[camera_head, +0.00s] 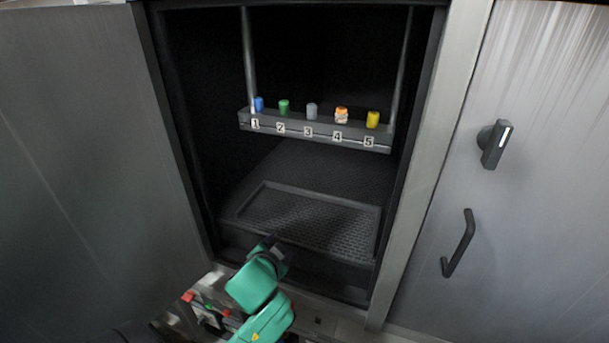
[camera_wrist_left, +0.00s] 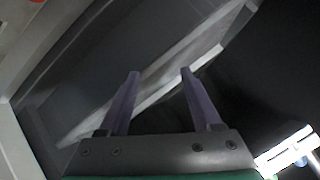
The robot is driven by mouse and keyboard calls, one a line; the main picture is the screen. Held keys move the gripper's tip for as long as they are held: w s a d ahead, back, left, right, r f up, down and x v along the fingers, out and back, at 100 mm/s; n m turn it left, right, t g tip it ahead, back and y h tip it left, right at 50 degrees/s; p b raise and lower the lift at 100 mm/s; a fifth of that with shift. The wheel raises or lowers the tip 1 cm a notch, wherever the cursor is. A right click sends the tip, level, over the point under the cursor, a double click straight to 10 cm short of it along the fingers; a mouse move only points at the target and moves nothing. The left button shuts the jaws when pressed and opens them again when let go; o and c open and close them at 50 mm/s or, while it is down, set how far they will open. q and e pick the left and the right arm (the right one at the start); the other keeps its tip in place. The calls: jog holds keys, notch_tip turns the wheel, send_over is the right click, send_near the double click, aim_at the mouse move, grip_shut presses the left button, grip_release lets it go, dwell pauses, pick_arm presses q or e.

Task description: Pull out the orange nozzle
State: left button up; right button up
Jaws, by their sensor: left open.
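The orange nozzle (camera_head: 341,114) stands upright on the dark rack (camera_head: 260,126) inside the open cabinet, above the label 4. Its orange top and whitish lower part show. My left gripper (camera_head: 272,246) is at the cabinet's lower front edge, well below and to the left of the nozzle, and not touching it. In the left wrist view the two purple fingers of the gripper (camera_wrist_left: 159,72) are apart with nothing between them. I cannot make out the orange nozzle there. My right gripper does not show.
Blue (camera_head: 259,104), green (camera_head: 283,107), grey (camera_head: 311,111) and yellow (camera_head: 373,119) nozzles share the rack. A perforated tray (camera_head: 315,222) lies below. A door panel (camera_head: 80,150) stands at left. Small red and green parts (camera_head: 189,296) sit at bottom left.

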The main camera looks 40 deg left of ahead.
pick_arm(q)
jog(key=w+a+r+m+t+y, duration=0.1)
jog(key=w+r+m+t, duration=0.3)
jog(key=r, duration=0.8)
jog(key=s+r+m+t+y, duration=0.15)
jog(key=r+t, duration=0.45)
jog(key=r, duration=0.7)
jog(key=s+d+r+m+t+h, duration=0.1)
jog(key=d+r+m+t+h, duration=0.1)
jog(key=d+r+m+h, duration=0.6)
jog(key=s+d+r+m+t+h, duration=0.1)
jog(key=d+r+m+t+h, duration=0.3)
jog(key=m, duration=0.8)
jog(key=m+g+y, duration=0.4)
jog(key=m+g, duration=0.4)
send_near(339, 116)
jog(key=w+p, duration=0.6)
jog(key=w, duration=0.5)
jog(key=shift+r, duration=0.15)
jog(key=shift+w+d, duration=0.1)
jog(key=shift+w, duration=0.15)
grip_shut()
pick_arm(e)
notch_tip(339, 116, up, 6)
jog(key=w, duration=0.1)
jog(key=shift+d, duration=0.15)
